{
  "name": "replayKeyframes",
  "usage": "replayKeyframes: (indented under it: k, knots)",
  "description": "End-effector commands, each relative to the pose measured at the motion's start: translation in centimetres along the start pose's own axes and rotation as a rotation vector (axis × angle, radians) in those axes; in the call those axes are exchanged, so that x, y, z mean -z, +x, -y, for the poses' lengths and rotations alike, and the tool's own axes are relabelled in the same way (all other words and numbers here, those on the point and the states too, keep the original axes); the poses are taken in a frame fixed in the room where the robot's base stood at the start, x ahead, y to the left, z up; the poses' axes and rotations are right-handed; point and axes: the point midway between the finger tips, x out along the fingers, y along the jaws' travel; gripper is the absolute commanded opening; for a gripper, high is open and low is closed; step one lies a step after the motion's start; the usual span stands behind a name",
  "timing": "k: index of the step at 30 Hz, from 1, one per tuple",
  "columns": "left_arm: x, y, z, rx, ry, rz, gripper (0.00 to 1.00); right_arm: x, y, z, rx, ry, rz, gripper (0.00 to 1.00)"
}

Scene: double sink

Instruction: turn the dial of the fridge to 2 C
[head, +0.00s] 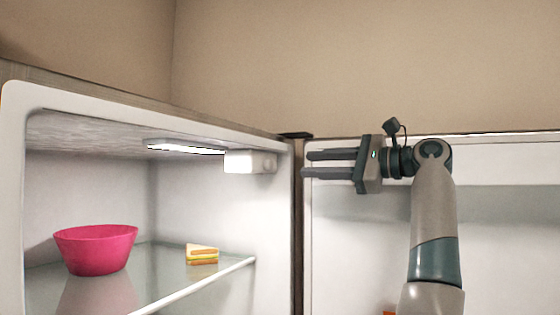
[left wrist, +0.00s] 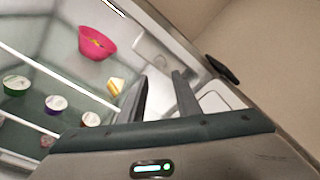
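The open fridge (head: 222,208) fills the left of the head view. A white control box (head: 250,161) sits high on its inner right wall, beside the lit lamp. A faint round dial (head: 269,162) shows on the box's right face; its markings are too small to read. The box also shows in the left wrist view (left wrist: 150,47), beyond the fingers. My left gripper (head: 306,164) is in front of the open door, right of the box and apart from it, fingers pointing left. The fingers are parted with nothing between them. My right gripper is in neither view.
A glass shelf (head: 205,284) holds a pink bowl (head: 95,249) and a sandwich wedge (head: 202,254). Several small tubs (left wrist: 53,103) stand lower in the left wrist view. The open door (head: 360,240) spans the right. Space before the box looks clear.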

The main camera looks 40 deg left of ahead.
Motion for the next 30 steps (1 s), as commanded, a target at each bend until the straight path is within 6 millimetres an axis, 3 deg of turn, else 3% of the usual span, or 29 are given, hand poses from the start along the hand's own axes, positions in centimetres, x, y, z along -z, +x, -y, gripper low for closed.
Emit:
replayKeyframes:
  k: [6,15,21,30]
  knots:
    - [-0.3,4.1,0.2,-0.003,0.0,0.003,0.3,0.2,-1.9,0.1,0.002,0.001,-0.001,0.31]
    - [-0.2,8.4,0.1,-0.001,0.001,0.002,0.3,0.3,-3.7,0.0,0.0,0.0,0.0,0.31]
    - [-0.1,9.6,0.0,-0.001,0.0,0.002,0.3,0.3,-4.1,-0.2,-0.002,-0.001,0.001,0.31]
    - [0.0,9.8,0.0,0.0,-0.001,0.001,0.3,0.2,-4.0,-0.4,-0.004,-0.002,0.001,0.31]
